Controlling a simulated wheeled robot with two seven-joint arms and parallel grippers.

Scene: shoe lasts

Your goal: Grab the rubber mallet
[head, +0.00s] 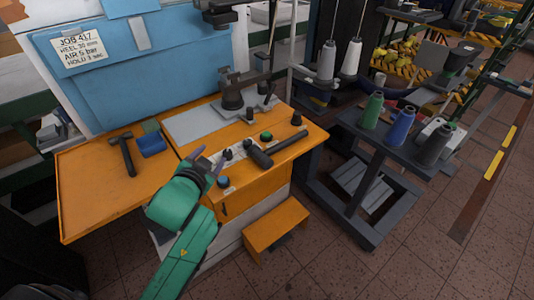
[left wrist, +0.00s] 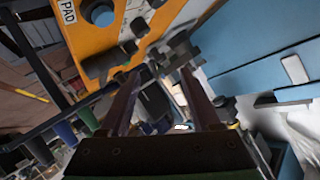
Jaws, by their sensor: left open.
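A black mallet (head: 280,148) with a thick head and a straight handle lies on the orange console top, its handle pointing to the back right. A dark hammer (head: 125,154) with a smaller head lies on the orange side shelf at the left. My left gripper (head: 211,158) is open and empty over the console's front left, left of the mallet and apart from it. In the left wrist view its two fingers (left wrist: 160,76) stand apart with nothing held between them. A dark shape beside the orange panel there may be the mallet; I cannot tell. My right gripper is out of view.
Buttons and knobs (head: 266,136) surround the mallet. A dark press fixture (head: 232,95) stands behind on a grey plate (head: 195,124). A blue block (head: 152,145) lies near the hammer. A rack with thread cones (head: 401,124) stands right.

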